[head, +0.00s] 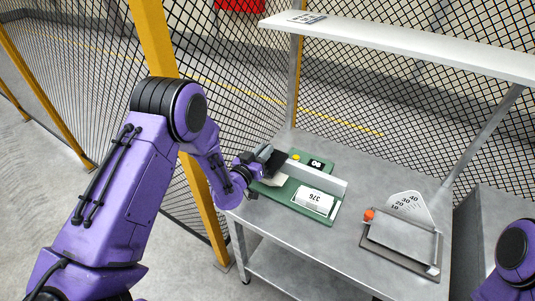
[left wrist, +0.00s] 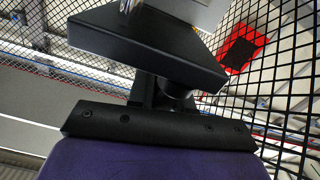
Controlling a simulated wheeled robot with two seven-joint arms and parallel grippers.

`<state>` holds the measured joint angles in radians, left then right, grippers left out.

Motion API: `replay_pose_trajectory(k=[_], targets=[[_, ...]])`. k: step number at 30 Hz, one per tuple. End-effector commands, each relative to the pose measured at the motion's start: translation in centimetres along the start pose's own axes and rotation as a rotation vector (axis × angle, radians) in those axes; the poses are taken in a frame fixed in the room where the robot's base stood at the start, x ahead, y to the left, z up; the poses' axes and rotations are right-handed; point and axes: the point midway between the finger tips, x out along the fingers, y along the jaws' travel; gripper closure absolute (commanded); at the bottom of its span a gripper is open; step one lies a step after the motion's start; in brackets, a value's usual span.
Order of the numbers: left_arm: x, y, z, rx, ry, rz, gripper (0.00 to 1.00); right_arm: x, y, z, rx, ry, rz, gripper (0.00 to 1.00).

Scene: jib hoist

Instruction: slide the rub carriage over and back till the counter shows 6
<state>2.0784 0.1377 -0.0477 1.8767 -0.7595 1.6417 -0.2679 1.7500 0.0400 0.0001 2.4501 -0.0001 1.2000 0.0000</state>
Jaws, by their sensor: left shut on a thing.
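The green rub tester base (head: 288,197) lies on the grey bench, with a long pale grey bar (head: 318,178) across it. My left gripper (head: 268,164) is at the far left end of the bar, shut on the rub carriage there; dark fingers hide most of the carriage. A small black counter (head: 316,163) sits behind the bar; its digits look like 0 and 6 or 9, too small to be sure. In the left wrist view a black slab-like finger (left wrist: 150,45) lies against a pale grey part (left wrist: 185,10). My right gripper is out of view.
A white block marked 376 (head: 314,200) lies on the base's near side. A scale device with an orange knob (head: 369,214) stands to the right. A shelf (head: 400,45) overhangs the bench. Mesh fence with a yellow post (head: 180,120) is close to my left arm.

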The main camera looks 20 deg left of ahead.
Motion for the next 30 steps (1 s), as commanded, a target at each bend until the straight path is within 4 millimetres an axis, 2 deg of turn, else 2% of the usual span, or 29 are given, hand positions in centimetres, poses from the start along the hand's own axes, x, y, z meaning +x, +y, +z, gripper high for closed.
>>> replay_pose_trajectory(k=[6,7,8,9,16,19,30], targets=[[0.1,-0.2,-0.3,0.001,0.007,-0.005,1.0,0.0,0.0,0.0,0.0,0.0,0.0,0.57],[0.1,-0.2,-0.3,0.001,0.007,-0.005,0.74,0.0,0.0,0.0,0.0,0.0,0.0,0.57],[0.1,-0.2,-0.3,0.001,0.008,-0.005,0.64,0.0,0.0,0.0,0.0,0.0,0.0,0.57],[0.1,-0.2,-0.3,0.001,0.007,-0.005,0.6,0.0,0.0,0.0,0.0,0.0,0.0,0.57],[0.1,0.0,-0.1,0.001,0.004,-0.002,0.6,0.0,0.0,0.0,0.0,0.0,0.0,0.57],[-0.5,-0.1,0.0,0.001,0.003,-0.002,0.6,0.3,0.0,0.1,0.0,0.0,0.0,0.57],[-8.5,-0.2,0.3,0.002,0.003,-0.004,0.6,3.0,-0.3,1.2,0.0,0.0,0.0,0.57]])
